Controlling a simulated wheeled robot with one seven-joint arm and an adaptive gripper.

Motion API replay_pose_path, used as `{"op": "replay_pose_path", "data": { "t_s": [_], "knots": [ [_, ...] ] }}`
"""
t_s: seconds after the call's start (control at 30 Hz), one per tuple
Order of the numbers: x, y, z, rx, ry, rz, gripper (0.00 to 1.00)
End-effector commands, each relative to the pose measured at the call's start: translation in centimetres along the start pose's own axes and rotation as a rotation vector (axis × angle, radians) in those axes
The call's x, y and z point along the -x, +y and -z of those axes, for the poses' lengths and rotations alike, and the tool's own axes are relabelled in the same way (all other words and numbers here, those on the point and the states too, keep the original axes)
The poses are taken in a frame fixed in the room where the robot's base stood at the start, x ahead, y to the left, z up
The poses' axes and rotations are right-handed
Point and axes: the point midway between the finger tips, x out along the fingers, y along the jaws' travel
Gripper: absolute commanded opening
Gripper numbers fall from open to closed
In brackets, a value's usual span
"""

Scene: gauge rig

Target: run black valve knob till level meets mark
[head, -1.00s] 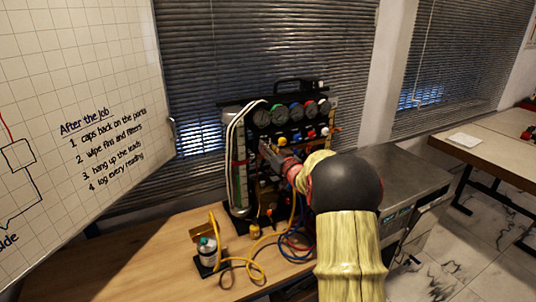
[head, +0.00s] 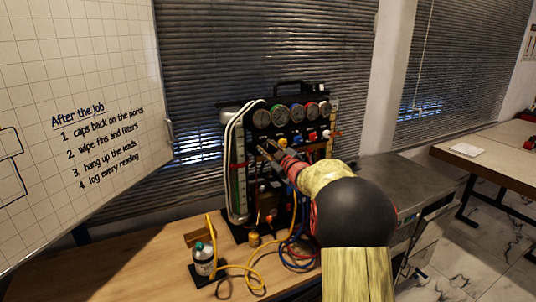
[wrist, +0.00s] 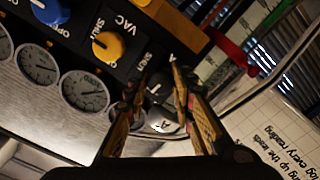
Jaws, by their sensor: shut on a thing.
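The gauge rig (head: 283,112) stands on the wooden bench with a row of gauges along its top. My gripper (head: 266,147) is at the left part of its knob row. In the wrist view my gripper (wrist: 160,80) has its fingers on either side of a black knob (wrist: 158,90), shut on it. The knob is mostly hidden by the fingers in the head view. A tall sight column with a green strip (head: 240,185) stands at the rig's left, with a red marker (wrist: 232,52) showing in the wrist view. The liquid level is too small to read.
A yellow knob (wrist: 107,46) and a blue knob (wrist: 50,11) sit beside the black one. A whiteboard (head: 85,110) is at left, a metal unit (head: 385,180) at right.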

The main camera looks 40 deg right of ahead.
Motion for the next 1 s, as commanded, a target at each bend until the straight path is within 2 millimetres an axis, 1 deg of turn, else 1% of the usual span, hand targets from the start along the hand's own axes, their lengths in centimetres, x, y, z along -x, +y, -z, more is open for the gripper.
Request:
{"op": "replay_pose_path", "data": {
  "t_s": [0.03,0.3,0.8,0.83,1.0],
  "knots": [
    [0.0,-0.25,-0.26,0.022,-0.001,0.002,0.0],
    [-0.01,-0.17,-0.2,0.102,-0.002,0.002,0.0],
    [-0.01,-0.15,-0.17,0.118,-0.003,0.003,0.0],
    [-0.01,-0.15,-0.17,0.118,-0.003,0.003,0.26],
    [-0.01,-0.12,-0.13,0.118,-0.002,0.002,0.36]
  ]
}}
